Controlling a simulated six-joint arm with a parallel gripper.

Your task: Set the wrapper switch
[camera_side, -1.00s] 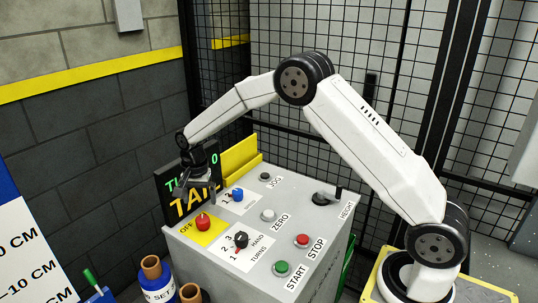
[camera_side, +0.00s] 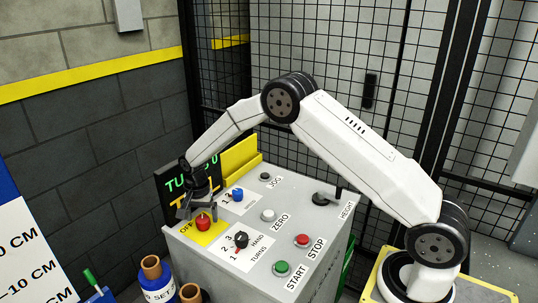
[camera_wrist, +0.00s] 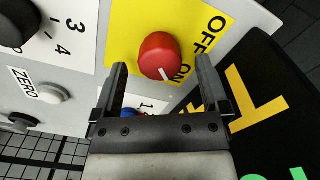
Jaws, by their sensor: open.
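The red OFF/ON switch knob (camera_side: 203,222) sits on a yellow plate (camera_side: 212,233) at the left corner of the grey control box (camera_side: 262,228). In the wrist view the red knob (camera_wrist: 159,56) shows a white pointer line aimed toward the word ON. My gripper (camera_side: 193,208) is open, just above the red knob in the side view. In the wrist view my gripper's fingers (camera_wrist: 163,80) stand on either side of the knob's near edge, with nothing visible held between them. Whether a finger touches the knob cannot be told.
A black display (camera_side: 174,185) stands behind the knob. A blue knob (camera_side: 237,195), a black HAND TURNS knob (camera_side: 241,240), a white ZERO button (camera_side: 268,215), a green START button (camera_side: 282,268) and a red STOP button (camera_side: 303,240) share the panel. Wire mesh fencing stands behind.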

